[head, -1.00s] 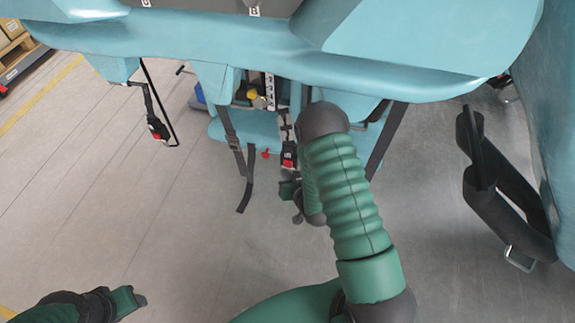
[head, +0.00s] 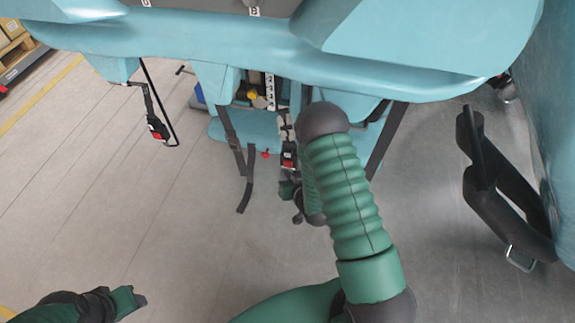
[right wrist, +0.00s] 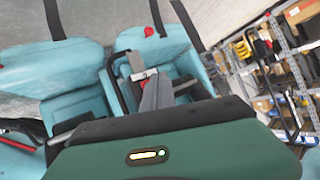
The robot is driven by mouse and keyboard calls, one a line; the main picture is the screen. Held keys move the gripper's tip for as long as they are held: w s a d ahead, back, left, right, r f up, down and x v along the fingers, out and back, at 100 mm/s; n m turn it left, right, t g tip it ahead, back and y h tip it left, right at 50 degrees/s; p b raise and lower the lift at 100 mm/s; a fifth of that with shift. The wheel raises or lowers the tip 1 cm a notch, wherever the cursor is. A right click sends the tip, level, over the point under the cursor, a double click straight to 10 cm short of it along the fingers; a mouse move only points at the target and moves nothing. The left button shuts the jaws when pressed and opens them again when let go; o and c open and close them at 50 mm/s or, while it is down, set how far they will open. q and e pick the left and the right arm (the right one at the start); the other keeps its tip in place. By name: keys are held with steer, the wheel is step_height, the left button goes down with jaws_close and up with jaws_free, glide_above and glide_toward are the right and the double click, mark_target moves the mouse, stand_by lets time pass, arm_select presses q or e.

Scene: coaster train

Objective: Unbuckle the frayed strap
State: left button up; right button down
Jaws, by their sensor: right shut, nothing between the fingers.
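A dark buckle with a red button (head: 289,156) hangs below the teal car in the head view, just above my right gripper (head: 291,189). The right gripper is shut and empty, partly hidden behind my forearm; I cannot tell whether it touches the buckle. A dark strap (head: 233,140) with a loose end (head: 245,193) hangs left of the buckle. A second red-buttoned buckle (head: 157,131) hangs farther left. I cannot make out which strap is frayed. My left gripper (head: 128,302) is low at the left, away from the straps; its jaw opening is unclear.
The teal car body (head: 210,40) spans the top. A black padded bar (head: 490,190) stands at the right. Open grey floor (head: 100,210) lies at the left.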

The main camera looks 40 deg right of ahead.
steer(key=shift+d, duration=0.1)
steer(key=shift+w+d+r, duration=0.1)
steer(key=shift+w+d, duration=0.1)
steer(key=shift+w, duration=0.05)
steer(key=shift+w+d, duration=0.35)
steer(key=shift+d, duration=0.05)
stand_by(1.0)
steer(key=shift+s+a, duration=0.65)
steer(key=shift+a, duration=0.05)
steer(key=shift+s+a+p, duration=0.3)
steer(key=shift+s+a, duration=1.3)
steer(key=shift+a, duration=0.3)
steer(key=shift+r, duration=0.1)
